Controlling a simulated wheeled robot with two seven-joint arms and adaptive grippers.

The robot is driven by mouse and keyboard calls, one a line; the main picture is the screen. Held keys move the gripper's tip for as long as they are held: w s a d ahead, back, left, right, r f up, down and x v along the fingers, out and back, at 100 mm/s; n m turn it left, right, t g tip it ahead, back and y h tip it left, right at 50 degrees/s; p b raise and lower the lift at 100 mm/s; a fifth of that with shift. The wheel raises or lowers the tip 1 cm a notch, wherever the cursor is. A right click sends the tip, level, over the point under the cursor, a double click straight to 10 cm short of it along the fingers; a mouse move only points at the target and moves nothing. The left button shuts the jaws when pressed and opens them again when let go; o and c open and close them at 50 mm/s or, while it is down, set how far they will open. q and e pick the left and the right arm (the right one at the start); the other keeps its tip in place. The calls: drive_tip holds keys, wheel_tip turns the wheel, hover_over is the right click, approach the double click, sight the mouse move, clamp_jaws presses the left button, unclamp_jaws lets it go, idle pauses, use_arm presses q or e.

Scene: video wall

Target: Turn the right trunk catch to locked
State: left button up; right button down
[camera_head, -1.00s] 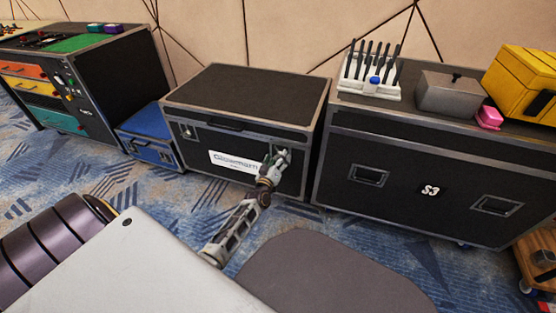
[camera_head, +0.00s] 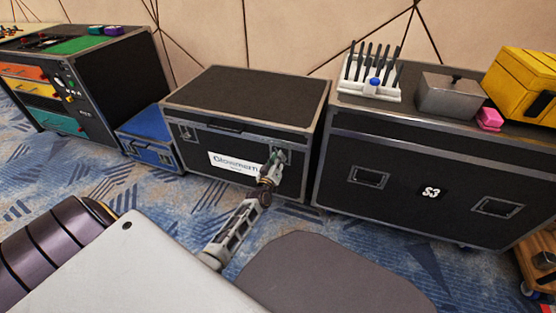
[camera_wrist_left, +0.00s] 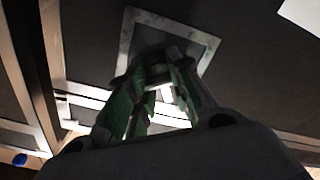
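The black trunk (camera_head: 245,95) with metal edges and a white name label (camera_head: 233,163) stands against the wall, its lid down. Its left catch (camera_head: 187,131) is a small metal plate on the front. The right catch (camera_head: 282,157) is mostly hidden behind my left gripper (camera_head: 276,160). In the left wrist view, the catch's square metal plate (camera_wrist_left: 203,43) lies right ahead of my left gripper (camera_wrist_left: 157,78). Its green-padded fingers close in around the catch's middle part, which they largely hide. My right gripper is not in view.
A blue case (camera_head: 150,130) stands left of the trunk, beside a drawer cabinet (camera_head: 125,75). A large black case (camera_head: 400,150) marked S3 stands close on the right, carrying a rack of black sticks (camera_head: 372,85), a grey box (camera_head: 450,95) and a yellow case (camera_head: 525,80).

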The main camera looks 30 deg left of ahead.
use_arm(q)
clamp_jaws()
drive_tip(key=shift+p, duration=0.4)
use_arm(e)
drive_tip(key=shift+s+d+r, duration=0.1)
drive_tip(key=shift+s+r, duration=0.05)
use_arm(q)
drive_tip(key=m+p, duration=0.3)
drive_tip(key=shift+r, duration=0.15)
drive_tip(key=shift+m+p, duration=1.2)
drive_tip(key=shift+m, duration=0.4)
drive_tip(key=shift+m+p, duration=0.3)
drive_tip(key=shift+p, duration=0.1)
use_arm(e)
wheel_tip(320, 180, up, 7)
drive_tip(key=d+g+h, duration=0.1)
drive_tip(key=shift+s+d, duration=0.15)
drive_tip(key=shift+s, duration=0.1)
